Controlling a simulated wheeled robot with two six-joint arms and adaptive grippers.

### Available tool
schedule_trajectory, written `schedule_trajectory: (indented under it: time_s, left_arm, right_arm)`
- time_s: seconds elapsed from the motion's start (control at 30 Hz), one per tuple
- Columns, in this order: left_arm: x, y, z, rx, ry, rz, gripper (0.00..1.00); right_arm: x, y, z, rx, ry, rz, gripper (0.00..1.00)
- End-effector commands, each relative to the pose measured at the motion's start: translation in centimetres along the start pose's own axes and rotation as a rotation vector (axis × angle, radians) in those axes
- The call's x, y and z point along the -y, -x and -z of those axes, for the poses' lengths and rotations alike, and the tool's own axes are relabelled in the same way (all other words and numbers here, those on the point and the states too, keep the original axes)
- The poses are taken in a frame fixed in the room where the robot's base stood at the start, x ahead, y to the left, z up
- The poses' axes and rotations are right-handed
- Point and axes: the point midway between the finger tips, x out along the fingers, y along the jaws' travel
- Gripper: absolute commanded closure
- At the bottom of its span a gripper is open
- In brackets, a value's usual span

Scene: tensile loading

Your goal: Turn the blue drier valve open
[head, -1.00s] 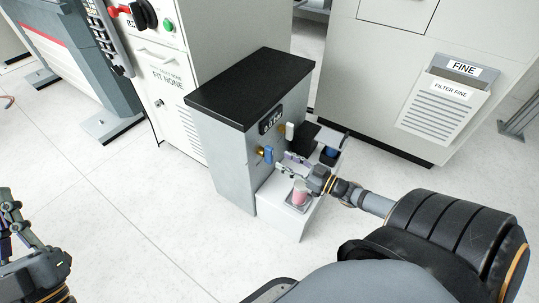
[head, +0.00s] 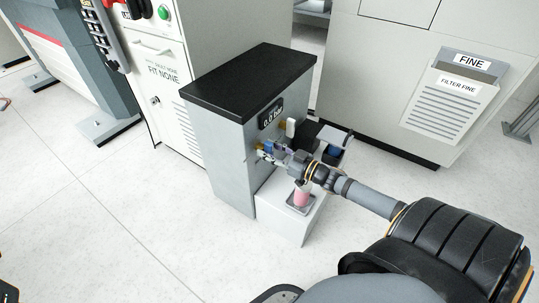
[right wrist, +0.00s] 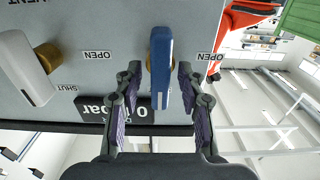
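The blue drier valve handle (right wrist: 160,75) is on a brass stem on the grey panel in the right wrist view, its long bar in line with my fingers. An OPEN label stands on either side of it. My right gripper (right wrist: 160,90) is open, with one finger on each side of the handle and visible gaps between. In the head view the blue handle (head: 268,145) is partly hidden by my right gripper (head: 270,153) at the front of the grey drier box (head: 232,155). My left gripper's fingers are out of view.
A white vent handle (right wrist: 25,70) on a brass stem sits beside the blue one. A bar display (head: 271,116) is above the valves. A white ledge (head: 285,220) below carries a pink cylinder (head: 301,196) and a dark block. Cabinets stand left and behind.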

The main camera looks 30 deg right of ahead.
Motion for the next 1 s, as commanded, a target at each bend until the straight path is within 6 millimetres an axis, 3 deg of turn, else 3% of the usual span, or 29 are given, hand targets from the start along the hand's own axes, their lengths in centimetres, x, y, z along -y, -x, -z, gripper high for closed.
schedule_trajectory:
  time_s: [0.27,0.57,1.0]
  left_arm:
    - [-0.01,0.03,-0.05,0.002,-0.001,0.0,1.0]
    - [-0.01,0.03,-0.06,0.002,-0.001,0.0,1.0]
    - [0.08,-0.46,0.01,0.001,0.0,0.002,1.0]
  right_arm:
    - [0.0,-0.14,0.15,-0.001,0.0,0.0,0.62]
    - [0.0,-0.11,0.11,0.0,0.0,0.0,1.0]
    - [0.06,-0.11,0.19,0.0,0.058,-0.002,1.0]
